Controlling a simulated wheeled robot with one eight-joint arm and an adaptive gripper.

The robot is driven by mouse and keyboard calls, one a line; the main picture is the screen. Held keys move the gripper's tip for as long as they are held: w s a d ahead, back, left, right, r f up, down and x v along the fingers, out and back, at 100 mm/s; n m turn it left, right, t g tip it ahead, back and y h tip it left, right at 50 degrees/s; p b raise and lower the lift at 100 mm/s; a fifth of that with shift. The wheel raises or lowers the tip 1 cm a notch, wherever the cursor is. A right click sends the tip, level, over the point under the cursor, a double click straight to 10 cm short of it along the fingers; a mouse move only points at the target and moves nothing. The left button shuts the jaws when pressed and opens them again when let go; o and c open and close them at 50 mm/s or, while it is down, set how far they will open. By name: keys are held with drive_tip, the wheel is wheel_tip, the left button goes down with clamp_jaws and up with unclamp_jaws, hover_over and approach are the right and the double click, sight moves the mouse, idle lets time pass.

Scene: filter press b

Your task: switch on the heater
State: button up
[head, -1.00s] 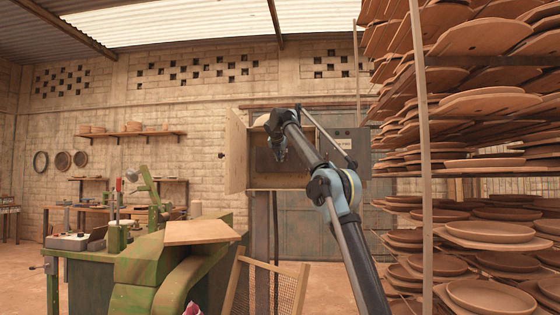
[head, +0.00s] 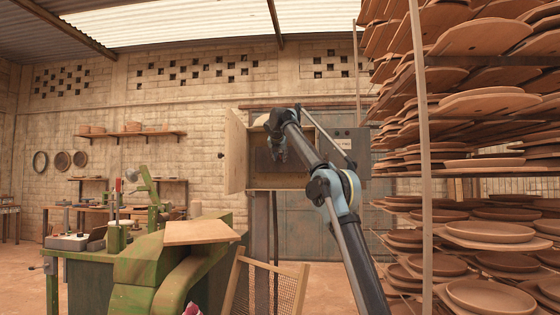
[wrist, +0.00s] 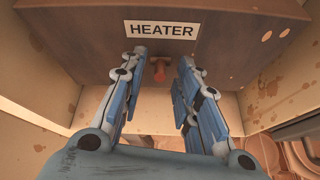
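A white label reading HEATER (wrist: 161,30) is on a brown panel (wrist: 85,35) inside an open cabinet. A small orange-red switch (wrist: 161,74) sticks out below the label. My gripper (wrist: 164,60) is open, with one blue finger on each side of the switch in the wrist view. I see gaps between the fingers and the switch; whether the tips are level with it in depth I cannot tell. In the head view my gripper (head: 276,148) is inside the cabinet (head: 280,184), and my arm covers part of it. The switch is hidden there.
The cabinet's door (head: 236,158) stands open on the left. A grey panel with a small label (head: 350,142) is to the right. Racks of clay plates (head: 490,235) fill the right side. A green machine (head: 165,270) and a wooden framed mesh (head: 265,290) stand in front.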

drive_tip(key=v, duration=1.1)
drive_tip(key=shift+s, duration=0.3)
drive_tip(key=shift+d, duration=0.1)
